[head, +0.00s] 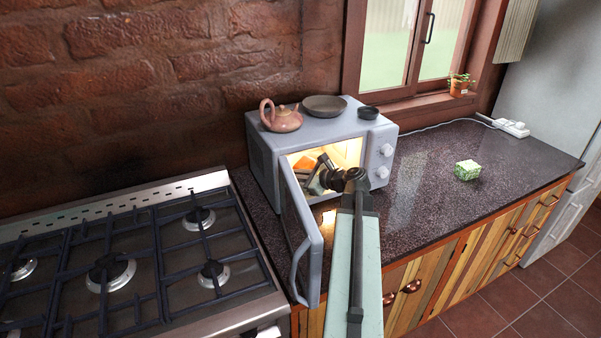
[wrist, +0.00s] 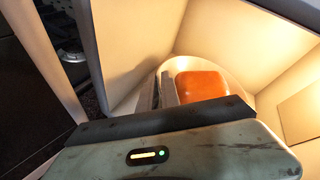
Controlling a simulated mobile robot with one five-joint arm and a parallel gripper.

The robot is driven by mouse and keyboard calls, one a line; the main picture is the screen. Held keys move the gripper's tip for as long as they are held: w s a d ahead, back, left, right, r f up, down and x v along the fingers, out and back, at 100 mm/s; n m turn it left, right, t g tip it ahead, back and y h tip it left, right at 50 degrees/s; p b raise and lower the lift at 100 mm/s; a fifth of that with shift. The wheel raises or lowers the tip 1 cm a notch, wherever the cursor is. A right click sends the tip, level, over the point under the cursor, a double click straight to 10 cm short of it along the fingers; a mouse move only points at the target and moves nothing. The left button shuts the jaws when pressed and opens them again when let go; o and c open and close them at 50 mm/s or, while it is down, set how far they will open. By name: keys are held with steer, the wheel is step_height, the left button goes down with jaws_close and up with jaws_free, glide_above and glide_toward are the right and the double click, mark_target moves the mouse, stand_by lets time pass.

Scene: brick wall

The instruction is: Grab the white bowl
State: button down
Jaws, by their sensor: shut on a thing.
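My gripper (head: 317,178) reaches through the open door into the lit microwave (head: 262,157). In the wrist view a round white dish, which looks like the white bowl (wrist: 237,83), sits inside the microwave. An orange block-like thing (wrist: 200,84) rests in or on it, and its orange also shows in the head view (head: 303,163). My fingers (wrist: 163,88) are closed at the left edge of the bowl, just left of the orange thing. The exact contact at the rim and the near part of the bowl are hidden behind my gripper's body.
The microwave door (head: 300,235) hangs open toward the front, left of my arm. A pink teapot (head: 282,119), a dark pan (head: 324,105) and a small dark bowl (head: 368,112) stand on the microwave. A gas stove (head: 130,265) is at left.

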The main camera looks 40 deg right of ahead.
steer(key=shift+s+a, duration=0.55)
steer(key=shift+a, duration=0.05)
steer(key=c, duration=1.5)
jaws_free()
steer(key=shift+d, duration=0.1)
steer(key=p+v, duration=0.2)
steer(key=v, duration=0.5)
steer(key=shift+s+r+p, duration=0.15)
steer(key=shift+s+p, duration=0.2)
steer(key=shift+o, duration=0.3)
steer(key=shift+d, duration=0.1)
